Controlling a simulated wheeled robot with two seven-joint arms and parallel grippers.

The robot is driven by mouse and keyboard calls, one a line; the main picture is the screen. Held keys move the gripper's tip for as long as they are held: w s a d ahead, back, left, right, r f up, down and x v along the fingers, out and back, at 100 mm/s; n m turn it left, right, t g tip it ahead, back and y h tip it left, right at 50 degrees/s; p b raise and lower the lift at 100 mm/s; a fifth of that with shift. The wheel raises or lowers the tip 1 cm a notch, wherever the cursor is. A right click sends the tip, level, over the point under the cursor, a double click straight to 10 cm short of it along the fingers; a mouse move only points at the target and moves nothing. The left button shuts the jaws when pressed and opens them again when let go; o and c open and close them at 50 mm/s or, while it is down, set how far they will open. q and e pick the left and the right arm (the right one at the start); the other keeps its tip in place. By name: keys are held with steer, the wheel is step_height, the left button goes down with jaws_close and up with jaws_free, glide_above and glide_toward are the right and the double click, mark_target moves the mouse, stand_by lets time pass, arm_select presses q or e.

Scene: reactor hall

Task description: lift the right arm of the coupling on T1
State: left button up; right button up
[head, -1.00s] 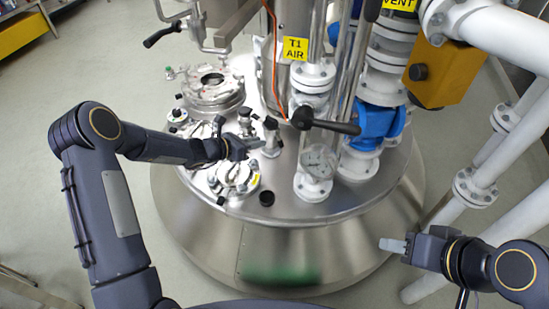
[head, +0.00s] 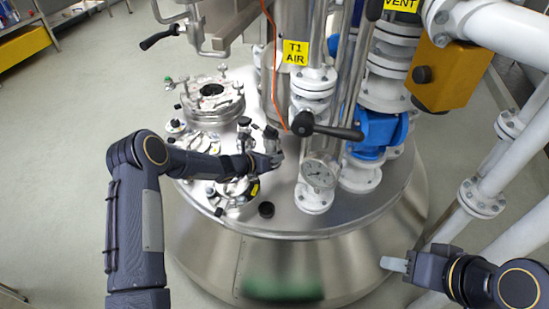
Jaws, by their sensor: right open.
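A small upright fitting with dark upper parts (head: 271,138), which looks like the coupling, stands on the lid left of the gauge. My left gripper (head: 276,160) is at the near side of this fitting, low over the lid. It hides the fitting's lower part, and I cannot tell whether they touch. The fitting's separate arms are too small to make out. My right gripper (head: 394,264) is open and empty, right of the vessel, away from the lid.
A blue valve (head: 378,135) and white pipes (head: 515,150) fill the right side. A round manway (head: 212,101) lies at the lid's back left.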

arm_select(q)
jaws_close()
steer(key=shift+s+d+r+p, duration=0.1)
steer(key=shift+r+p, duration=0.1)
steer(key=shift+p, duration=0.25)
steer(key=shift+d+n+h, duration=0.1)
steer(key=shift+n+h, duration=0.2)
steer(key=shift+n, duration=0.1)
jaws_free()
